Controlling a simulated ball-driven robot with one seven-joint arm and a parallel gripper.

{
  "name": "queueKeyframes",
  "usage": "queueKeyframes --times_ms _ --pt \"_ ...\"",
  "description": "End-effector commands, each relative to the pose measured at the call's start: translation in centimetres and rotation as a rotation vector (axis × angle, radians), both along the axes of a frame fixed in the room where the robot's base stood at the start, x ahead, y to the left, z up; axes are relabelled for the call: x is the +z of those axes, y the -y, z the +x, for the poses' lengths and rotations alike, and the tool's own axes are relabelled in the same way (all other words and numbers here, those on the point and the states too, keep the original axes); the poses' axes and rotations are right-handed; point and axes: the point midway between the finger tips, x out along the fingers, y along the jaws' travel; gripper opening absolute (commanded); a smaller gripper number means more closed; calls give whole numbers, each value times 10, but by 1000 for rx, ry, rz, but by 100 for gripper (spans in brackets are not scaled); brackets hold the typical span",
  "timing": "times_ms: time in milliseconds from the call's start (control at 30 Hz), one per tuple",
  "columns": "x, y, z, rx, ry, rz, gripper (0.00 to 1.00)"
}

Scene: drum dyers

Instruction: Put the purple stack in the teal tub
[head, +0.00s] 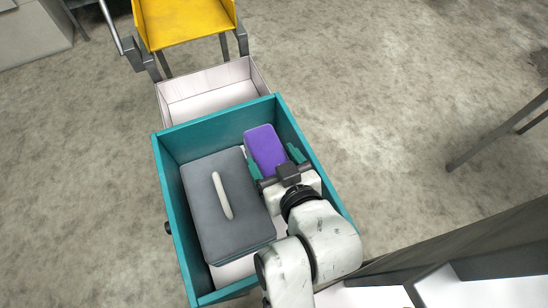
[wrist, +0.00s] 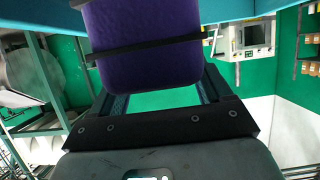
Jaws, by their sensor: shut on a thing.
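The purple stack (head: 264,146) shows in the head view within the outline of the teal tub (head: 171,217), towards its far right corner. My gripper (head: 274,163) is shut on it, with one teal finger on each side. In the wrist view the purple stack (wrist: 145,65) fills the space between the fingers, and a dark band runs across it. A teal surface (wrist: 240,8) lies along the top edge there. I cannot tell whether the purple stack touches the tub's floor or hangs above it.
A dark grey stack (head: 205,195) with a pale strip on top fills the tub's left part. A whitish open box (head: 212,80) stands just beyond the tub, and a yellow tray or seat (head: 185,22) behind it. Bare floor (head: 400,90) lies to the right.

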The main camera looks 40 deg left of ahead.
Motion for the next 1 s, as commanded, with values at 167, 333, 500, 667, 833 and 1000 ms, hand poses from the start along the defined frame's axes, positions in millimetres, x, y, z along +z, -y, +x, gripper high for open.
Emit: queueKeyframes --times_ms 167,333,500,667,833,1000 --pt "-5 0 0 -1 1 2 15" --pt "-8 0 0 0 0 -1 84" --pt "-7 0 0 0 0 0 100" --pt "-7 0 0 0 0 0 100" --pt "0 0 0 0 0 1 100" --pt "8 20 -7 -2 2 -2 100"
